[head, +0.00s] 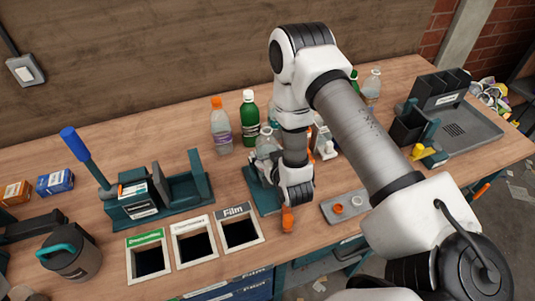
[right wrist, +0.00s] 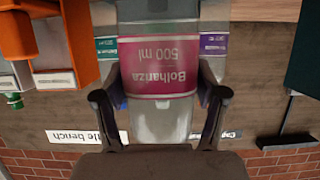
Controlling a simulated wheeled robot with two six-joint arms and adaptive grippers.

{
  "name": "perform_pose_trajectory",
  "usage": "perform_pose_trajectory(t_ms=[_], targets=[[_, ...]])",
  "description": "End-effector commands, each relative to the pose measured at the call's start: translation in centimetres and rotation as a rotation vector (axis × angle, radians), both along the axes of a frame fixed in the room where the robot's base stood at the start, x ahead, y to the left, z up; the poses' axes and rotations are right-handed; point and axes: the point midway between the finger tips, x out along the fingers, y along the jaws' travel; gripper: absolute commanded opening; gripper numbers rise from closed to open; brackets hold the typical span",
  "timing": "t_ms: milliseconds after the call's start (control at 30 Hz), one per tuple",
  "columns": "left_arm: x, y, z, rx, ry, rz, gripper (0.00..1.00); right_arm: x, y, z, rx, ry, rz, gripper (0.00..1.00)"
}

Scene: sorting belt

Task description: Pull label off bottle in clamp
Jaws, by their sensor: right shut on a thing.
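A clear bottle (head: 266,143) stands in the teal clamp (head: 262,194) at the middle of the bench, partly hidden by my right arm. The right wrist view, upside down, shows the bottle (right wrist: 162,126) close up, with a pink label (right wrist: 158,70) reading "Bolhanza 500 ml" wrapped around it. My right gripper (right wrist: 160,103) is shut on the bottle, one dark finger at each side at the label's height. The label looks smooth and still around the bottle. In the head view the right gripper (head: 265,172) is largely hidden behind my wrist. My left gripper is not in view.
Three framed bins, one green-labelled (head: 131,270), one white-labelled (head: 176,240) and one marked Film (head: 223,229), lie left of the clamp. Several bottles, including an orange-capped one (head: 221,128), stand behind. A grey tray (head: 326,213) with caps lies right of it.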

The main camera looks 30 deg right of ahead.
Motion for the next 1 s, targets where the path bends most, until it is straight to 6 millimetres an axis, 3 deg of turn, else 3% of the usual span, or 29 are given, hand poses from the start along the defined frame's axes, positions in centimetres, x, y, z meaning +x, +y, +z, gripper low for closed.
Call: perform_pose_trajectory(t_ms=[1000], targets=[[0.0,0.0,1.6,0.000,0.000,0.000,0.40,0.2,0.0,2.4,-0.001,-0.009,0.000,0.49]])
